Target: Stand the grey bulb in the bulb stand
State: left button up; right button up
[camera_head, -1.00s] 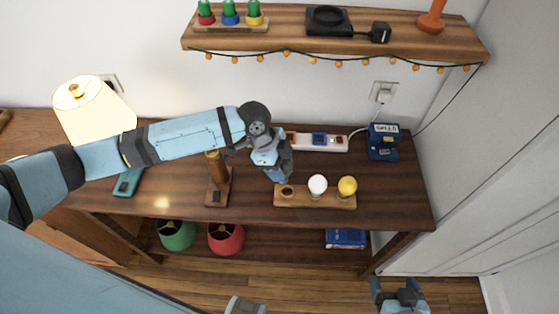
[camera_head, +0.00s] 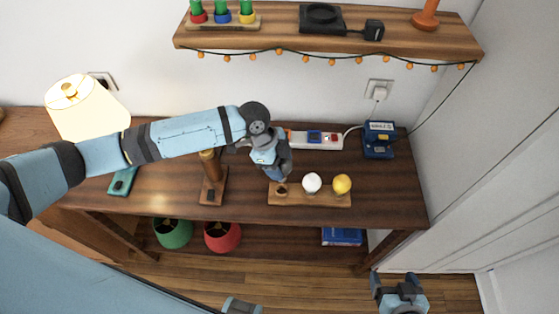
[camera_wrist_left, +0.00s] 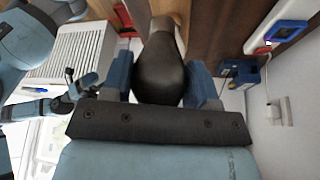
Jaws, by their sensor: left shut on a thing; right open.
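The grey bulb (camera_wrist_left: 160,72) is dark and rounded in the left wrist view, between the blue fingers of my left gripper (camera_wrist_left: 162,82). My left gripper (camera_head: 281,177) is shut on it, pointing down just above the left end of the bulb stand. The bulb stand (camera_head: 328,202) is a wooden bar holding a white bulb (camera_head: 312,183) and a yellow bulb (camera_head: 341,184). Its left hole (camera_head: 281,191) shows dark just below the gripper. The bulb is mostly hidden in the head view. My right gripper (camera_head: 401,297) is open, low at the right, away from the table.
A wooden lamp base (camera_head: 212,187) stands left of the bulb stand. A white power strip (camera_head: 316,140) and a blue device (camera_head: 379,140) lie behind. A lit lamp (camera_head: 88,108) is at the left. The tabletop (camera_head: 385,208) right of the stand is clear.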

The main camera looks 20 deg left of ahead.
pick_arm(q)
notch_tip(320, 180, down, 3)
jog(key=shift+b, duration=0.6)
jog(key=shift+f+b, duration=0.4)
jog(key=shift+f, duration=0.55)
jog(key=shift+p, duration=0.95)
dwell(0.3)
jog(key=shift+f+b, duration=0.7)
jog(key=shift+f, duration=0.9)
jog(key=o, duration=1)
jog(key=shift+r, duration=0.1)
